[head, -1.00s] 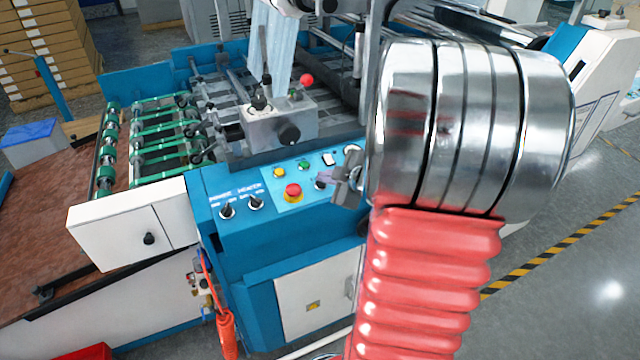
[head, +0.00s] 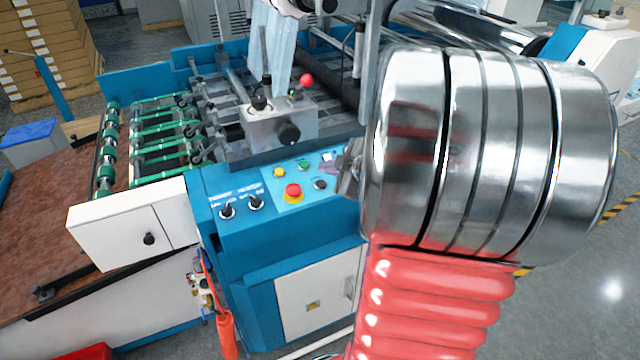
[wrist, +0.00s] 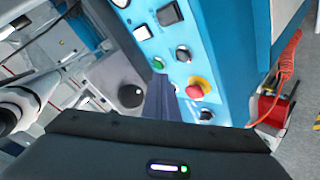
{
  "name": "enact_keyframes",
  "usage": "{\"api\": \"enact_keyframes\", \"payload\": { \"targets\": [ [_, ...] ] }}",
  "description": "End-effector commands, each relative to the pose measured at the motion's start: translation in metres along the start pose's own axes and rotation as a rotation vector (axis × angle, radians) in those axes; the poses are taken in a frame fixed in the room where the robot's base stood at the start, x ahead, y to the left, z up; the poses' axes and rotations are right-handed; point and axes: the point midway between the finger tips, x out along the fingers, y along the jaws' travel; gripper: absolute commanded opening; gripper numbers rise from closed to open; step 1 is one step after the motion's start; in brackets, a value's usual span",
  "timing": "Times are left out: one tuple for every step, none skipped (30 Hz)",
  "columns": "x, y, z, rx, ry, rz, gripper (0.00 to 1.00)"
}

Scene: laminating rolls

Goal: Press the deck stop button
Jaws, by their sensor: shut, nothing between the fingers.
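The red mushroom button on a yellow collar (head: 292,191) sits on the blue sloping control panel (head: 235,228). In the wrist view this red button (wrist: 194,91) is right of my fingers, fully visible. My gripper (head: 335,165) is shut and empty, over the right part of the panel, beside the white square switch (head: 327,156) and the black button (head: 320,184). In the wrist view my dark fingers (wrist: 159,76) point up the panel, left of the red button and apart from it in the picture. Their height above the panel is unclear.
Yellow (head: 279,172) and green (head: 304,165) buttons sit near the red one, with two black knobs (head: 256,202) to its left. A grey box (head: 283,122) with a black knob and red-ball lever stands behind the panel. My arm hides the panel's right end.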

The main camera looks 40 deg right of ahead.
Motion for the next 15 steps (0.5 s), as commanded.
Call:
{"api": "enact_keyframes", "payload": {
  "targets": [
    [-0.003, 0.002, -0.002, -0.002, 0.000, 0.001, 0.00],
    [-0.004, 0.003, -0.003, -0.002, 0.000, 0.001, 0.00],
    [-0.006, 0.005, -0.004, -0.001, 0.000, 0.002, 0.00],
    [-0.008, 0.006, -0.006, -0.001, 0.000, 0.001, 0.00],
    [-0.009, 0.007, -0.007, -0.002, 0.000, 0.001, 0.00],
    [-0.011, 0.008, -0.008, -0.001, 0.000, 0.001, 0.00],
    [-0.012, 0.009, -0.008, 0.000, 0.000, 0.001, 0.00],
    [-0.013, 0.009, -0.009, -0.001, -0.001, 0.000, 0.00],
    [-0.014, 0.009, -0.009, -0.001, -0.001, 0.000, 0.00],
    [-0.014, 0.010, -0.010, 0.000, -0.001, -0.001, 0.00],
    [-0.014, 0.010, -0.010, 0.000, -0.001, -0.001, 0.00],
    [-0.014, 0.010, -0.010, 0.000, -0.001, -0.001, 0.00],
    [-0.014, 0.010, -0.010, 0.000, -0.001, -0.001, 0.00],
    [-0.014, 0.010, -0.010, 0.000, -0.001, -0.001, 0.00],
    [-0.014, 0.010, -0.010, 0.000, -0.001, -0.001, 0.00]
  ]
}}
